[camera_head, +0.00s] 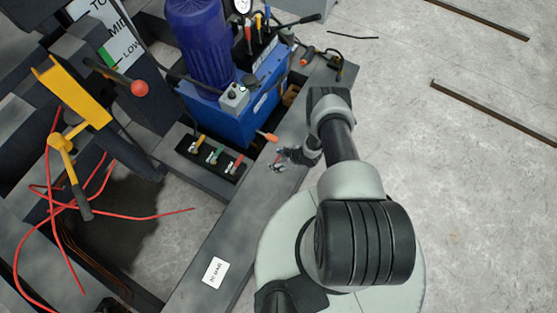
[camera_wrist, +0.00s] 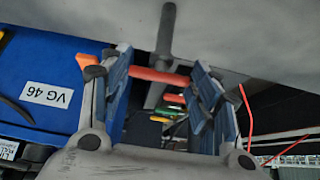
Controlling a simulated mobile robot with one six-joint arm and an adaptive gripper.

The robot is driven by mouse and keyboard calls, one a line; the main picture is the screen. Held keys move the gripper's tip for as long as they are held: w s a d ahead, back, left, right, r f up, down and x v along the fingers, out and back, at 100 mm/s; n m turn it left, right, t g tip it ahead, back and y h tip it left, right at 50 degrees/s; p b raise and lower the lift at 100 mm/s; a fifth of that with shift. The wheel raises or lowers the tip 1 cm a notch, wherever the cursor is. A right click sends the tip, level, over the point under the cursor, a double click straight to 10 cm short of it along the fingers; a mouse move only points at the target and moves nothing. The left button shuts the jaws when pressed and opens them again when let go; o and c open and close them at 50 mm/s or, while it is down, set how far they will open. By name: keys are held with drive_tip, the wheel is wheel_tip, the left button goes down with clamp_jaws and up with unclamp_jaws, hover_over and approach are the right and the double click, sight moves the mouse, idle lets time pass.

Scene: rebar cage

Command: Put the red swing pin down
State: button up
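My gripper (camera_wrist: 160,85) has its two blue-padded fingers on either side of a red bar, the red swing pin (camera_wrist: 160,76). The bar spans the gap and appears to touch both pads. A grey shaft (camera_wrist: 166,32) crosses it and seems part of the same pin. In the head view my gripper (camera_head: 280,161) is above the grey beam, just right of a black rack (camera_head: 190,150). The rack holds several pins with coloured handles, which also show beyond the red bar in the wrist view (camera_wrist: 172,114). Any contact under the pin is hidden.
A blue power unit (camera_head: 232,120) stands behind the rack, with an orange lever (camera_head: 267,136) close to my gripper.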

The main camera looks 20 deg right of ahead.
drive_tip(key=o, duration=0.3)
